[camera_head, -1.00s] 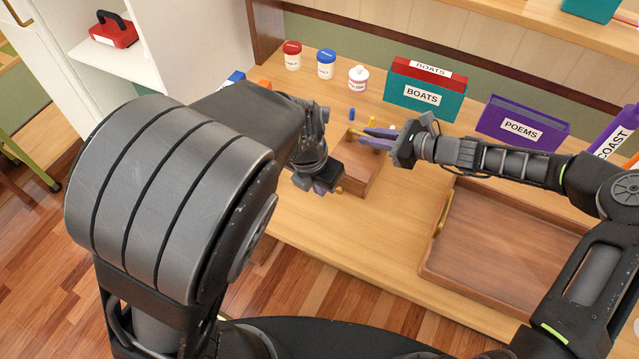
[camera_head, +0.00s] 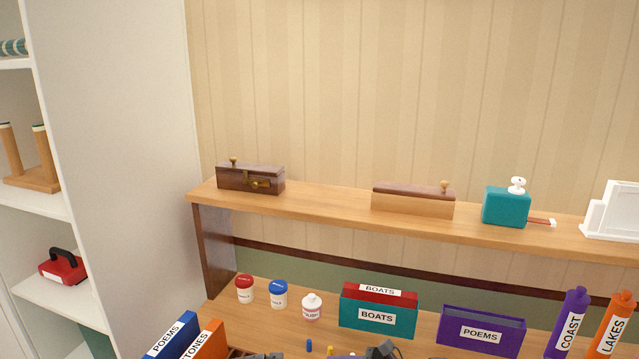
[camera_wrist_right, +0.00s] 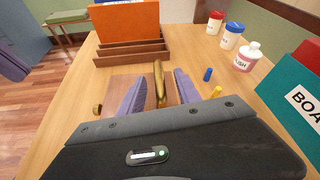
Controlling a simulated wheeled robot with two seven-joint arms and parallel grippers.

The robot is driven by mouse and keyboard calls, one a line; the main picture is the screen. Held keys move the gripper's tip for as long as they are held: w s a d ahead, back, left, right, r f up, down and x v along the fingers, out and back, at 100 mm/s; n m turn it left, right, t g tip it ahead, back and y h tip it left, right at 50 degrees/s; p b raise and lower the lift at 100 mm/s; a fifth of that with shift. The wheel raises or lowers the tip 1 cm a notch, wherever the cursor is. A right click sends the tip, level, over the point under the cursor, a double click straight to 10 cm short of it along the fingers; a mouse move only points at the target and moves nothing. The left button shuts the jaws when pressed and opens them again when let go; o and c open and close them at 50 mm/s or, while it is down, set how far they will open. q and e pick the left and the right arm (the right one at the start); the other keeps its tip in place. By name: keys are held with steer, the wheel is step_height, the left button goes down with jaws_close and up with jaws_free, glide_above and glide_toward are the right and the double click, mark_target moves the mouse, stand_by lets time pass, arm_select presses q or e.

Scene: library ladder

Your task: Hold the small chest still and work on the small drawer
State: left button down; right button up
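The small chest (camera_wrist_right: 117,84) is a low brown wooden box on the desk in the right wrist view. A brass handle (camera_wrist_right: 159,82) rises from its top, and a small brass knob (camera_wrist_right: 97,109) sticks out at its left, at the small drawer's side. The drawer front is not clearly visible. My right gripper (camera_wrist_right: 161,84) has its purple fingers on either side of the handle, with gaps showing. A purple finger of my left gripper (camera_wrist_right: 12,64) shows at the left edge, apart from the knob. In the head view the chest is out of sight below.
A wooden rack (camera_wrist_right: 133,58) with an orange book stands beyond the chest. Blue and yellow pegs, jars and a teal BOATS box (camera_head: 376,316) stand to its right. The raised shelf (camera_head: 330,204) holds a dark latched box (camera_head: 250,179), a lighter box (camera_head: 412,203) and a teal box (camera_head: 506,207).

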steer(key=v, duration=1.1)
steer(key=shift+d, duration=0.2)
steer(key=shift+s+r, duration=0.1)
steer(key=shift+s, duration=0.1)
